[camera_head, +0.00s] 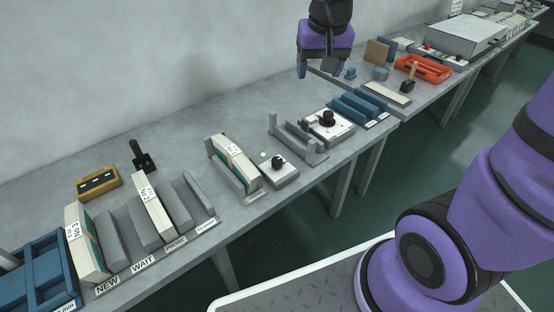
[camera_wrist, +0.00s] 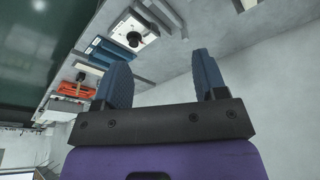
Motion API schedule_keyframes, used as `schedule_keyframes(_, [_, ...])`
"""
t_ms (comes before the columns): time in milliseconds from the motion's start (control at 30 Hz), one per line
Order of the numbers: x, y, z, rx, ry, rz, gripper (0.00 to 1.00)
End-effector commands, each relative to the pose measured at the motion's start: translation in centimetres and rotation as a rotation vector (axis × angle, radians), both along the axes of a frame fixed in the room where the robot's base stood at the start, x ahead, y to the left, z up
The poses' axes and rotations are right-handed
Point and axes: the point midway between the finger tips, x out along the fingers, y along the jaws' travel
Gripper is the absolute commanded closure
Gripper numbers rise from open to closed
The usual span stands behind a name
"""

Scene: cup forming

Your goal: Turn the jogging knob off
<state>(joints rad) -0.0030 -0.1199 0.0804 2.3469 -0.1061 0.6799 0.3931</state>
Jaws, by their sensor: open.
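Two black knobs show in the head view, and I cannot tell which one is the jogging knob. One black knob (camera_head: 277,161) sits on a small grey-white box near the middle of the bench. A larger black knob (camera_head: 327,118) sits on a white plate to its right; it also shows in the wrist view (camera_wrist: 133,39). The setting of either knob is too small to tell. My gripper (camera_head: 322,70) is raised above the back of the bench, apart from both knobs. Its two blue fingers are spread and empty in the wrist view (camera_wrist: 162,75).
Grey uprights (camera_head: 297,140) stand between the two knobs. A holder with a white-and-teal block (camera_head: 234,163) is left of the small knob box. Blue bars (camera_head: 358,108) lie right of the white plate. An orange tray (camera_head: 423,68) is farther right. The wall is behind.

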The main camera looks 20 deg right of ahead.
Motion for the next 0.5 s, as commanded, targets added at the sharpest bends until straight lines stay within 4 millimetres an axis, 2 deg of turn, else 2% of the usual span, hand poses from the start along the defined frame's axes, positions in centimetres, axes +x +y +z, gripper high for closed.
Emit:
schedule_keyframes(33, [1.1, 0.3, -1.4, 0.003, 0.022, -0.011, 0.35])
schedule_keyframes(200, [4.5, 1.1, -5.6, 0.015, 0.067, -0.058, 0.35])
schedule_keyframes(367, [7.1, 2.0, -10.3, 0.03, 0.113, -0.102, 0.35])
schedule_keyframes(500, [8.9, 2.9, -14.7, 0.045, 0.153, -0.142, 0.35])
